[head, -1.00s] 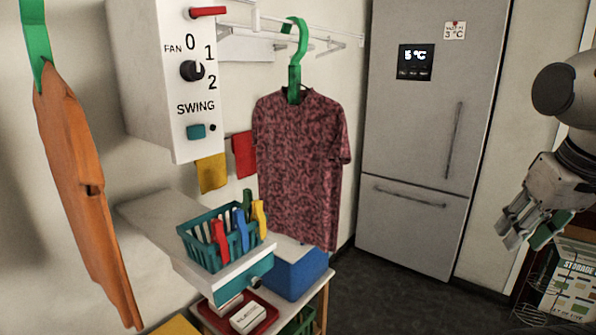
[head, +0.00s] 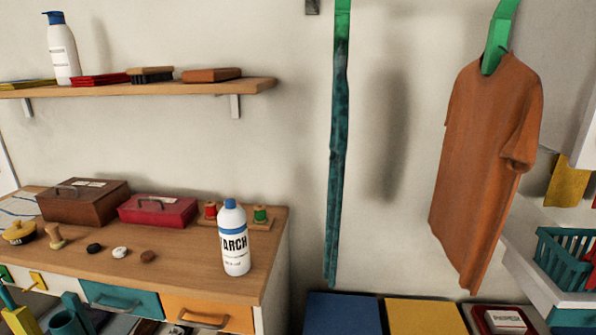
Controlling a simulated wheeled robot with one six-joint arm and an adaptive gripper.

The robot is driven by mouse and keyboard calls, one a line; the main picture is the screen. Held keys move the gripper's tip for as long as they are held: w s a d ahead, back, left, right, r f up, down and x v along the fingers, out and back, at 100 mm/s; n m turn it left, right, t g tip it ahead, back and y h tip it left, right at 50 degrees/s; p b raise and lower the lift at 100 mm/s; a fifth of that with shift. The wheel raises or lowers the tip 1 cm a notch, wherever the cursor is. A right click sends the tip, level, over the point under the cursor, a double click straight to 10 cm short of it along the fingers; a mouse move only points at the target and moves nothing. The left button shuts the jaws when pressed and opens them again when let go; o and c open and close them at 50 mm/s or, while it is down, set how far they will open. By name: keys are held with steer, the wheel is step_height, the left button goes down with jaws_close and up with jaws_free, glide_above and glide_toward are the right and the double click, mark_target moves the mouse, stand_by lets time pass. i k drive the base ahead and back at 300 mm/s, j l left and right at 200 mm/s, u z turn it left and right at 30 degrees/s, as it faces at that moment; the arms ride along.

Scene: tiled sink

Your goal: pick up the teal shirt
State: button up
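The teal shirt (head: 338,160) hangs edge-on from a green hanger (head: 342,18) near the middle of the head view, so only a narrow dark teal strip of it shows. It hangs close to the pale wall, left of an orange shirt (head: 485,165) that hangs on its own green hanger. My gripper is not in this view.
A wooden cabinet (head: 180,232) with a starch bottle (head: 235,238) and boxes stands at the left, under a wall shelf (head: 180,87). Blue (head: 343,315) and yellow (head: 425,317) flat-topped items lie below the shirts. A teal basket (head: 562,262) is at the right.

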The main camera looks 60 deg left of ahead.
mark_target(338, 145)
steer(key=k+j+u, duration=0.1)
steer(key=u, duration=0.25)
steer(key=k+j+u, duration=0.1)
steer(key=u, duration=0.25)
steer(key=k+j+u, duration=0.15)
steer(key=u, duration=0.9)
steer(key=i+j, duration=0.1)
steer(key=j, duration=0.9)
steer(key=i+z, duration=0.05)
